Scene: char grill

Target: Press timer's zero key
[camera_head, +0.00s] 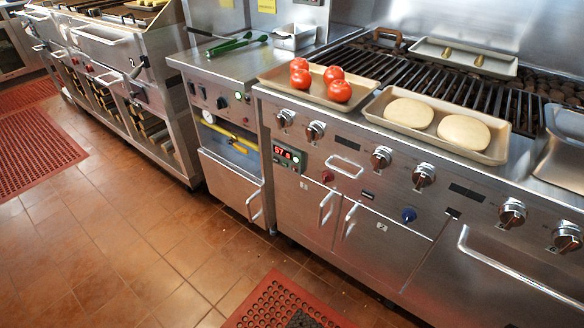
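The timer (290,157) is a small dark panel with lit red digits, set into the steel front of the char grill (350,190). It sits at the upper left of that front, below the first two knobs. The digits are too small to read surely. Its separate keys are too small to tell apart, so I cannot pick out the zero key. My gripper does not show in this view.
Another tray (484,157) holds two pale rounds. A bar handle (345,166) and a red button (327,176) are right of the timer. The tiled floor (150,250) before the grill is partly clear.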

